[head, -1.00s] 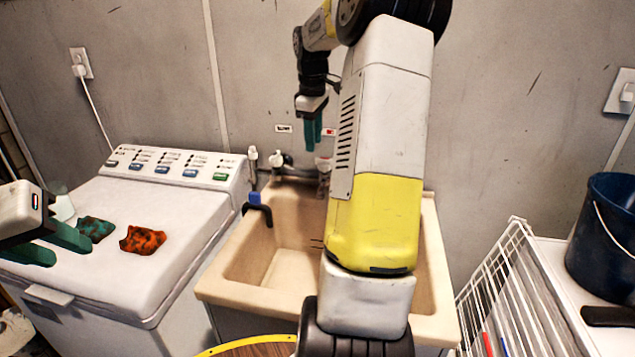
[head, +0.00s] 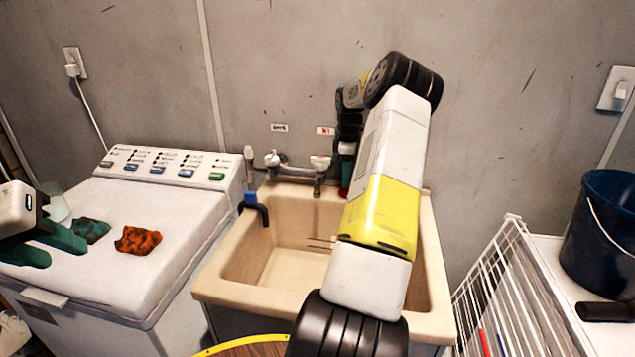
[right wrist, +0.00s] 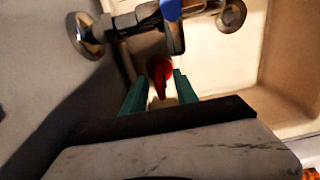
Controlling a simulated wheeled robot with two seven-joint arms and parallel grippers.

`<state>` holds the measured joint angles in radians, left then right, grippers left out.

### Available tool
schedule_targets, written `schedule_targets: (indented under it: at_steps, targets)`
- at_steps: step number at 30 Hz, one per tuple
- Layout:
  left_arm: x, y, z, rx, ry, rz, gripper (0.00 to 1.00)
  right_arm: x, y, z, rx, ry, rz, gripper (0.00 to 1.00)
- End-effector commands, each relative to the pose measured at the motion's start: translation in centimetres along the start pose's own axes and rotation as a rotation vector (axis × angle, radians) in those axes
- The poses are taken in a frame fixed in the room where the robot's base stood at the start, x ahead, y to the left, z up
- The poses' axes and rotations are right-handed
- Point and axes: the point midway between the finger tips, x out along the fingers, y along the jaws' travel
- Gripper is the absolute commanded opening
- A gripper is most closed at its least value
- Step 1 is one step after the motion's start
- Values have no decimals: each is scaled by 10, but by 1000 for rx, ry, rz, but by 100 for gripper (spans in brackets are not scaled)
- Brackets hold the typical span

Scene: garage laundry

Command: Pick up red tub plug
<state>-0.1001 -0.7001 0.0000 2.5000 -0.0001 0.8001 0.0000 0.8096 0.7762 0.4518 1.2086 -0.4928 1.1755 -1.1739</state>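The red tub plug (right wrist: 160,68) shows in the right wrist view as a small rounded red thing near the tub's pale wall, below the tap fittings. My right gripper (right wrist: 159,80) is open, its two green fingers on either side of the plug in that view. I cannot tell whether they touch it. In the head view the right gripper is down at the tub's back edge, mostly hidden by my own arm, and I cannot make out the plug there. My left gripper (head: 66,252) is open and empty above the white washing machine (head: 110,290).
The beige laundry tub (head: 213,292) has taps (head: 295,172) and a black hose end (head: 258,212) at its back left. Green and orange cloths (head: 138,240) lie on the washer. A white wire rack (head: 500,270) and dark blue bucket (head: 605,235) stand right.

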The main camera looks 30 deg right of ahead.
Motion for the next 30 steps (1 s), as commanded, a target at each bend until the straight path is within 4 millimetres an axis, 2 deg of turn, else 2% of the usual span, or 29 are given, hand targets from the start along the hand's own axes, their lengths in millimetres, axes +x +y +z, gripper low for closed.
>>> schedule_targets:
  at_steps: [1,3,10,15,16,30]
  targets:
    - [0,0,0,0,0,0,36,9,-1,0,-1,-1,-4,35]
    - [0,0,0,0,0,0,36,16,0,0,1,0,-1,35]
    - [0,0,0,0,0,0,36,18,0,0,1,0,0,35]
    - [0,0,0,0,0,0,36,18,0,0,1,0,0,2]
    - [0,0,0,0,0,0,36,18,0,0,1,0,0,0]
    - [0,0,0,0,0,0,36,14,0,0,1,0,2,0]
